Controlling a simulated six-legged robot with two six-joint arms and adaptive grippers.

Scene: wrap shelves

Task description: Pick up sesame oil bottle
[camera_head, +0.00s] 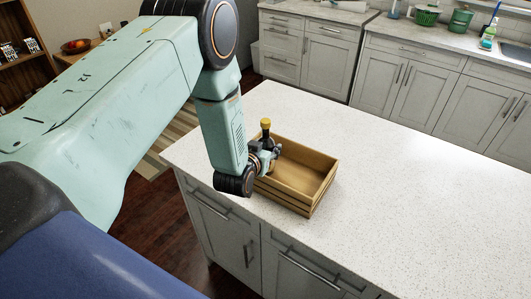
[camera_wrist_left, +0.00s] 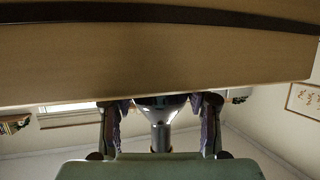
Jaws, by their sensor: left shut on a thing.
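The sesame oil bottle (camera_head: 266,124) shows a yellow cap and dark neck in the head view, roughly upright at the near left end of the wooden crate. My left gripper (camera_head: 266,155) is shut on it, and the gripper hides its lower part. I cannot tell whether the bottle's base touches the crate. The left gripper's two fingers also show in the left wrist view (camera_wrist_left: 161,125), partly behind a wide tan surface that covers the top. My right gripper is not in view.
The open wooden crate (camera_head: 318,196) stands near the edge of the white speckled counter (camera_head: 420,210). The rest of its inside looks empty. The counter to the right is clear.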

